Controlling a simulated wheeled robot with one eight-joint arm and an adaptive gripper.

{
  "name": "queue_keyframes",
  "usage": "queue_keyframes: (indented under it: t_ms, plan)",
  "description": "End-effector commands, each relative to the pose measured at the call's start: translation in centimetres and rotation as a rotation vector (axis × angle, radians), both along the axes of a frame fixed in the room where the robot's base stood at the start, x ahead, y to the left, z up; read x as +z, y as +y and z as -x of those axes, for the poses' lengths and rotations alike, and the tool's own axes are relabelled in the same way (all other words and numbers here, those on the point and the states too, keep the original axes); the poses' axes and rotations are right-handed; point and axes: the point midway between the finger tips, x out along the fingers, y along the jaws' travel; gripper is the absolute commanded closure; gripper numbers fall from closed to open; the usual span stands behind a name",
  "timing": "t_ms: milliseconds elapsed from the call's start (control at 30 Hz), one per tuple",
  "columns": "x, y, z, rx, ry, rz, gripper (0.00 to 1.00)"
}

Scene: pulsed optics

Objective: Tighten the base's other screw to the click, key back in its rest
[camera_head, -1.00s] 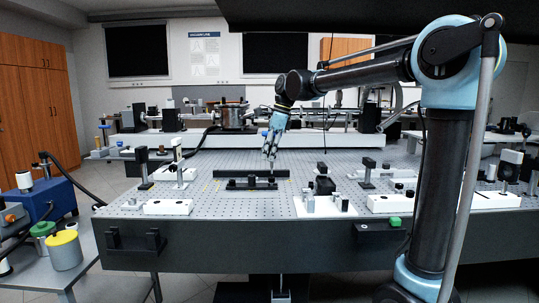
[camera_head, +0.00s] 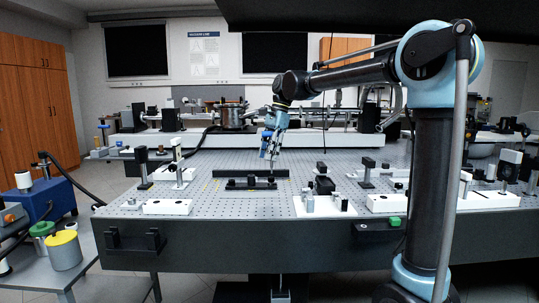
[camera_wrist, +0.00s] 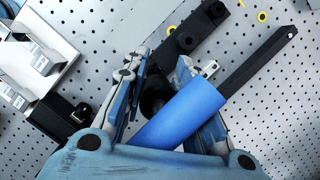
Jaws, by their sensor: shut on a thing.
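My gripper (camera_head: 272,153) is above the right end of the low black base (camera_head: 245,184) on the perforated table. In the wrist view, my gripper (camera_wrist: 165,100) is shut on the key's thick blue handle (camera_wrist: 185,108), which lies slanted across the fingers. A thin shaft seems to reach down towards the base in the head view, but whether its tip sits in a screw is too small to tell. Part of a black, holed piece, probably the base, shows beyond the fingers in the wrist view (camera_wrist: 190,38). The screw heads and the key's rest cannot be made out.
A long black bar (camera_head: 235,174) stands just behind the base; a dark bar (camera_wrist: 258,62) passes behind the handle. A white plate with posts (camera_head: 308,208) stands front right, a white block (camera_head: 166,208) front left.

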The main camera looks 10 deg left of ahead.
Motion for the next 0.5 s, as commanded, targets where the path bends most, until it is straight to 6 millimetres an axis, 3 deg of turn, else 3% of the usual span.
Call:
queue_keyframes:
  t_ms: [300, 500]
  plan:
    - [0.02, -0.17, 0.28, 0.312, 0.001, -0.001, 1.0]
    - [0.02, -0.24, 0.34, 0.357, 0.0, -0.002, 1.0]
